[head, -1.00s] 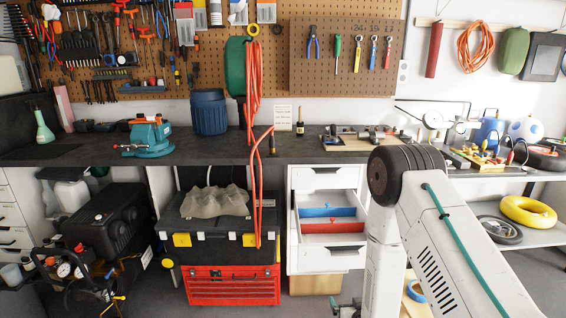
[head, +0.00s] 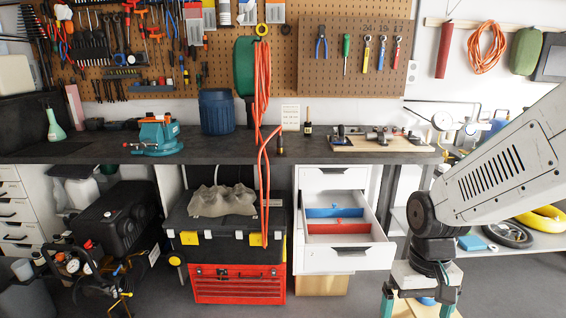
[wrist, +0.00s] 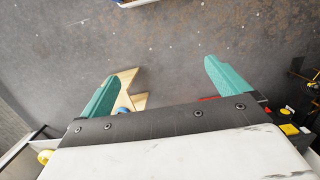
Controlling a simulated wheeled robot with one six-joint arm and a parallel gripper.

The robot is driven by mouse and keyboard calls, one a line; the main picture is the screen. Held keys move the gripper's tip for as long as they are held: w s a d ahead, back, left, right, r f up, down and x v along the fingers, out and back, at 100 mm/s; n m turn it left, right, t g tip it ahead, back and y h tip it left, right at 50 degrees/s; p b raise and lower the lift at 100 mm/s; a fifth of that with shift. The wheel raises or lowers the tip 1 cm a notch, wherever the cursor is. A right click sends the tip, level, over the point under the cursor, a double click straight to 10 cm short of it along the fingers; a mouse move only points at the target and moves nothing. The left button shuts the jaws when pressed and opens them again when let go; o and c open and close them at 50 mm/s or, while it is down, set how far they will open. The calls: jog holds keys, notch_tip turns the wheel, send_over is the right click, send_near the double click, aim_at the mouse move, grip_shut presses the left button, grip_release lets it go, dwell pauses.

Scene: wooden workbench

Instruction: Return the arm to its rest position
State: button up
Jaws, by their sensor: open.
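My arm (head: 500,170) comes in from the right edge of the head view, and its elbow hangs in front of the bench's right side. My gripper (head: 417,307) points down at the bottom of the head view, right of the open drawer. In the wrist view my gripper (wrist: 160,72) shows two teal fingers spread wide apart. Nothing is between them but grey floor and, farther off, a pale wooden piece. The gripper is open and empty.
The white drawer unit (head: 330,178) has an open drawer (head: 348,253) with blue and red dividers, close left of my gripper. The dark workbench (head: 340,155) runs behind. A red toolbox (head: 237,285) stands at lower left of the drawers. Grey floor is below my gripper.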

jog(key=s+d+r+t, duration=0.1)
jog(key=s+r+t, duration=0.2)
jog(key=s+r, duration=0.8)
jog(key=shift+s+d+r, duration=0.15)
jog(key=shift+s+r, duration=0.25)
jog(key=shift+r, duration=1.55)
